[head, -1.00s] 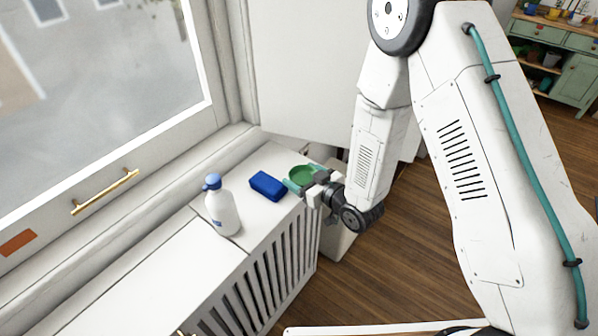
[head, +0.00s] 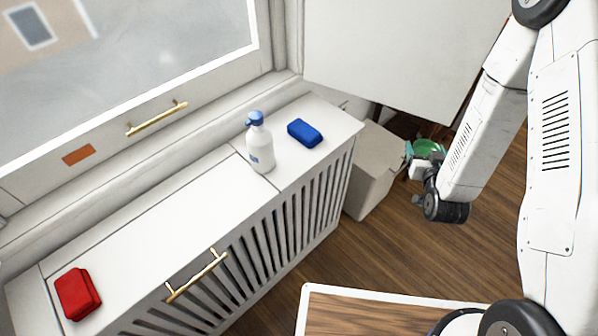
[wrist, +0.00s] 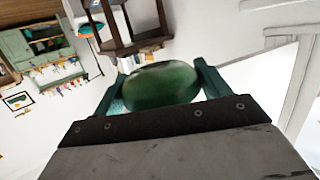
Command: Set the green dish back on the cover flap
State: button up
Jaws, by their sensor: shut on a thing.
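The green dish (head: 427,147) is held in my gripper (head: 423,155), off the right end of the white radiator cover, with the box and floor behind it in the head view. In the wrist view the dish (wrist: 160,85) sits between the two teal fingers, which are shut on it. The radiator cover (head: 150,225) has a flat white top with seams; which section is the flap I cannot tell for sure. A gold handle (head: 197,275) is at its front edge.
A pale box (head: 370,170) stands beyond the cover's right end. The top between red block and bottle is clear.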

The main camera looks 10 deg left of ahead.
aim_at(177, 227)
jog(key=k, duration=0.4)
jog(key=u, duration=1.5)
jog(key=k, duration=0.85)
jog(key=z, duration=0.6)
jog(key=i, duration=0.9)
jog(key=u, duration=0.3)
